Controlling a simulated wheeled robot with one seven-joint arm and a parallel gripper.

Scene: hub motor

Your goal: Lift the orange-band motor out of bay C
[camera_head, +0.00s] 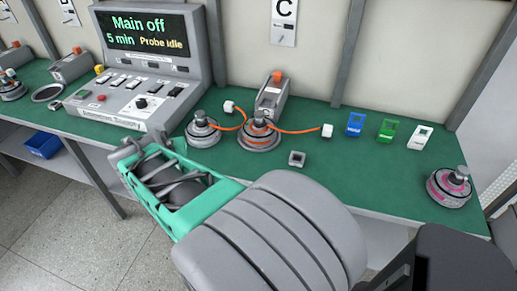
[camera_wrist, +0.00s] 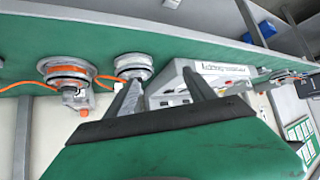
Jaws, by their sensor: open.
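The orange-band motor (camera_head: 259,141) sits on the green bench below the C sign (camera_head: 284,15), in front of a grey block with an orange knob. In the wrist view, which looks upside down, the orange-band motor (camera_wrist: 66,72) is left of my gripper (camera_wrist: 161,78). My gripper is open and empty, its two fingers spread. In the head view my gripper (camera_head: 127,146) is at the bench's front edge, left of and apart from the motor. An orange cable (camera_head: 296,131) runs beside the motor, with white end pieces. Whether it touches the motor is unclear.
A plain grey motor (camera_head: 202,132) stands left of the orange-band motor, close to it. A control console (camera_head: 135,105) is further left. A small grey square part (camera_head: 297,158) lies in front right. Blue, green and white holders (camera_head: 387,130) and a pink-band motor (camera_head: 449,188) are right.

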